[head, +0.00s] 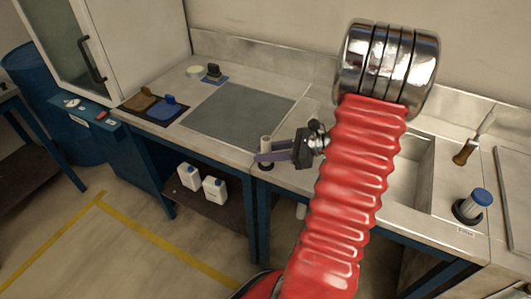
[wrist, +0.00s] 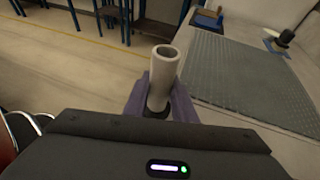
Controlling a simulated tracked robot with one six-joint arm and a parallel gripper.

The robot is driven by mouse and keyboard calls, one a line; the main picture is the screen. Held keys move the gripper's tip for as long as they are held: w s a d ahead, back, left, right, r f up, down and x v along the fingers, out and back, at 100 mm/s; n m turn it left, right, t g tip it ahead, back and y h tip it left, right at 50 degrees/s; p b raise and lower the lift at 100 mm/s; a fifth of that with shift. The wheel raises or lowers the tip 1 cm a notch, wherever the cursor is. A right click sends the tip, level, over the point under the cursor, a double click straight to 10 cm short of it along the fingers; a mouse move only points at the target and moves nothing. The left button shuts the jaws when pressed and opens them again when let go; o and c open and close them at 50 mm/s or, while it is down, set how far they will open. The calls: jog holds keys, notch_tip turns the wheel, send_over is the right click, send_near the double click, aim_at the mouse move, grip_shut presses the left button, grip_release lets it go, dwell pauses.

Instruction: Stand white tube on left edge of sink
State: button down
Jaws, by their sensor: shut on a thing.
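The white tube (head: 265,143) is a pale hollow cylinder, roughly upright, near the front edge of the counter. My gripper (head: 264,157) is shut on it, with purple fingers on both sides. In the wrist view the tube (wrist: 160,75) shows its open top between the fingers (wrist: 158,98). A dark round part shows at its lower end; I cannot tell whether it touches the counter. The sink (head: 410,170) is a steel basin to the right, partly hidden by my red arm. Its left edge is mostly hidden behind my arm.
A grey mat (head: 238,115) lies on the counter left of the sink. A blue-capped container (head: 481,198) and a wooden-handled tool (head: 463,154) are at the right. Two white canisters (head: 214,190) stand on the shelf below. Blue and brown items (head: 170,104) lie at the left.

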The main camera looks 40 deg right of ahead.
jog(key=c, duration=1.5)
grip_release()
jog(key=shift+o, duration=0.2)
jog(key=v, duration=1.2)
